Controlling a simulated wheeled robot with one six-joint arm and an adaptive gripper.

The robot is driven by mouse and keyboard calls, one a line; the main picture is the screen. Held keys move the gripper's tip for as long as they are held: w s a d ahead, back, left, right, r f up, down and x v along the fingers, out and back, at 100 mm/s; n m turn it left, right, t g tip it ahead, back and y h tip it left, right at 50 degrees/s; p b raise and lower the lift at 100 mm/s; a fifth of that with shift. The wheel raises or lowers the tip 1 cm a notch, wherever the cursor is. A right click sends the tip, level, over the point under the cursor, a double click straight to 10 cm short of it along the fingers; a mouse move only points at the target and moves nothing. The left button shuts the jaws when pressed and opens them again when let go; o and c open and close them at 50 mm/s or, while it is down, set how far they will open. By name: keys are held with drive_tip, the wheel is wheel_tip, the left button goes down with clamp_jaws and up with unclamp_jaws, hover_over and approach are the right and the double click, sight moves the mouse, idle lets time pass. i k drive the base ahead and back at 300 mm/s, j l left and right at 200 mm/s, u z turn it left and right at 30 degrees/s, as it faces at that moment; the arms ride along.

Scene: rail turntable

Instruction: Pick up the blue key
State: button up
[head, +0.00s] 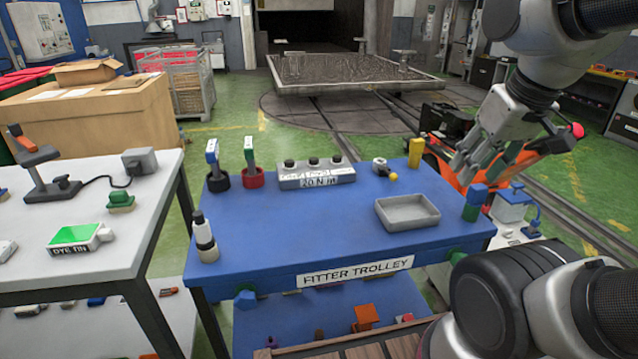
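A blue-topped upright piece (212,151), which looks like the blue key, stands in a black cup (218,183) at the back left of the blue trolley top (300,231). A similar green-topped piece (250,153) stands in a red cup (253,178) just to its right. My gripper (474,169) is at the right, above the trolley's back right area and far from the blue piece. Its fingers point down and look apart, with nothing seen between them.
A grey torque block (316,180), a yellow block (416,153), a grey tray (407,212) and a blue-and-green piece (474,203) are on the trolley. A white-and-black bottle (205,240) stands at its front left. The trolley's middle is clear. A white table (130,225) adjoins left.

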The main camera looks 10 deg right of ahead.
sight(213, 149)
drive_tip(key=j+z, duration=0.15)
drive_tip(key=j, duration=0.35)
drive_tip(key=j+z, duration=0.1)
drive_tip(key=j, duration=0.4)
drive_tip(key=j+z, duration=0.15)
drive_tip(key=j, duration=0.35)
drive_tip(key=j+z, duration=0.1)
drive_tip(key=j, duration=0.4)
drive_tip(key=k+j+z, duration=0.15)
drive_tip(key=j, duration=0.3)
drive_tip(key=k+j+z, duration=0.1)
drive_tip(key=j, duration=0.4)
drive_tip(key=k+j+z, duration=0.15)
drive_tip(key=j, duration=0.3)
drive_tip(key=k+j+z, duration=0.1)
drive_tip(key=j, duration=0.4)
